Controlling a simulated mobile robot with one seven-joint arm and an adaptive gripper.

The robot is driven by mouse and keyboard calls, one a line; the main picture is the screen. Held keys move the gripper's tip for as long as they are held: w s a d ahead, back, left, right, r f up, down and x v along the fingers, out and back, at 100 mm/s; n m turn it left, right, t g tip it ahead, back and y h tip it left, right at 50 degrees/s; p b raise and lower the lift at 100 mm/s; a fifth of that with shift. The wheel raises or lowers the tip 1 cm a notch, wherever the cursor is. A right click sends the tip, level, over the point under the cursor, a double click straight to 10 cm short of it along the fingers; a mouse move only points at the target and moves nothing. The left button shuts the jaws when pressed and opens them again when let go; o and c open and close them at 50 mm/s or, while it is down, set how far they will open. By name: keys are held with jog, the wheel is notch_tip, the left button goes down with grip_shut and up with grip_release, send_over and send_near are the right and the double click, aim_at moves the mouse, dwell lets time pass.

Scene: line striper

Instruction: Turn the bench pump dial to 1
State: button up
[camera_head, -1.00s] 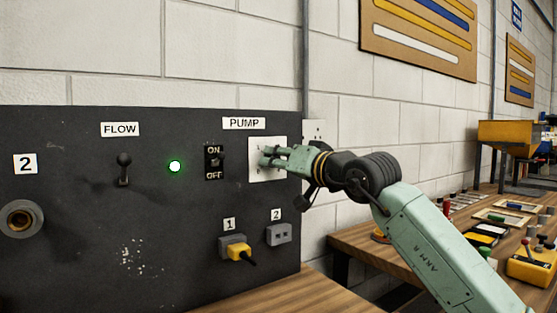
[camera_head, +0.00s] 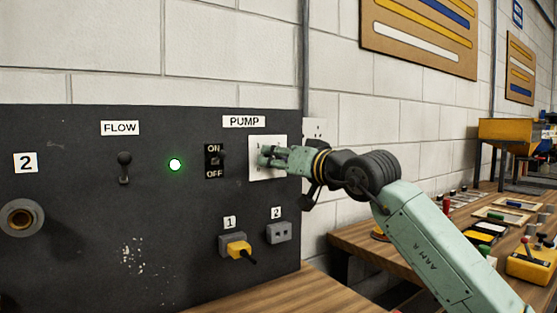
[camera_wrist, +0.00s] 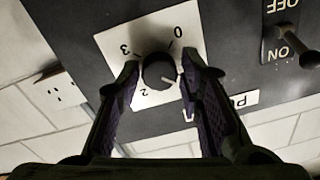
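The pump dial (camera_wrist: 160,72) is a round black knob on a white plate (camera_head: 282,172) under the PUMP label. In the wrist view the plate appears turned over, with 0, 3 and 2 readable around the knob. The knob's white pointer line points to the lower right there, to the right of the 2. The 1 cannot be read, partly behind a finger. My gripper (camera_wrist: 160,66) has one finger on each side of the knob, close against it, and appears shut on it. In the head view my gripper (camera_head: 266,157) covers the knob.
Left of the dial are the ON/OFF switch (camera_head: 214,161), a lit green lamp (camera_head: 175,165) and the FLOW lever (camera_head: 124,167). Below are two sockets, one with a yellow plug (camera_head: 238,250). A wall outlet (camera_wrist: 60,90) lies beside the panel.

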jog(key=shift+o, duration=1.4)
jog(key=v, duration=1.2)
